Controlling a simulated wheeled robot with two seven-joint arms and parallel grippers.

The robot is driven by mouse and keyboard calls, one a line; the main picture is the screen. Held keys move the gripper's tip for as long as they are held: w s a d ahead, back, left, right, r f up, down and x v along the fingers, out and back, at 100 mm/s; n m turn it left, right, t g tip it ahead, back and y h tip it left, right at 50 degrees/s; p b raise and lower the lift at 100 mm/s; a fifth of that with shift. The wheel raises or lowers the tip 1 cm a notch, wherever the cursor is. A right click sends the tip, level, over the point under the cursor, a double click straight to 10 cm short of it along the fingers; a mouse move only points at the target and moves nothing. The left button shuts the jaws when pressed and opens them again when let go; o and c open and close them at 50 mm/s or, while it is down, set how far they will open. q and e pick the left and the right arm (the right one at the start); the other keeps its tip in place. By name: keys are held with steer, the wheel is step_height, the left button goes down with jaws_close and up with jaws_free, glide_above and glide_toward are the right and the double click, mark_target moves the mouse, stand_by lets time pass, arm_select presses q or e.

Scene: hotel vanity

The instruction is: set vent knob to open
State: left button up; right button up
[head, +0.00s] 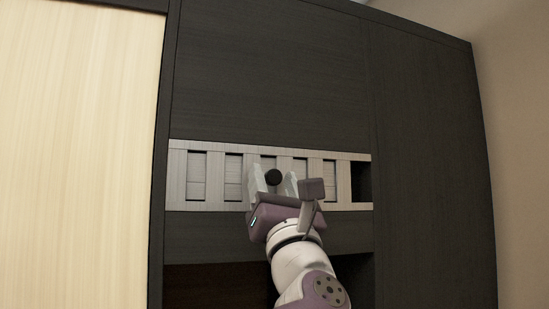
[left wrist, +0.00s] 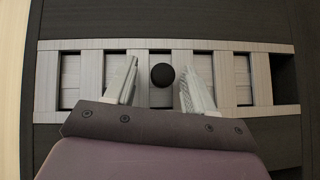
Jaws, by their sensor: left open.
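The vent knob (head: 273,176) is a small round black knob on the front of a pale slatted vent panel (head: 178,176). In the left wrist view the knob (left wrist: 162,75) shows near the middle of the panel (left wrist: 205,46). My left gripper (head: 272,184) is open, with one finger on each side of the knob. In the left wrist view the fingers (left wrist: 158,82) appear apart from the knob, with gaps on both sides. I cannot tell how far the fingertips are from the panel in depth. My right gripper is not in view.
Dark cabinet boards (head: 270,75) surround the vent panel above and to the right. A dark gap (head: 361,181) shows at the panel's right end. A dark open recess (head: 215,285) lies below. A pale wood panel (head: 75,150) stands at the left.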

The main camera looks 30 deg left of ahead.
arm_select(q)
steer(key=shift+w, duration=0.35)
steer(key=shift+a, duration=0.1)
jaws_close()
steer(key=shift+w+d, duration=0.95)
steer(key=shift+w, duration=0.15)
steer(key=shift+c, duration=1.7)
jaws_free()
steer(key=o, duration=0.3)
steer(key=shift+d, duration=0.15)
steer(key=shift+o, duration=0.2)
steer(key=b+v, duration=1)
steer(key=v, duration=0.2)
steer(key=shift+d+f, duration=0.25)
steer(key=shift+d, duration=0.05)
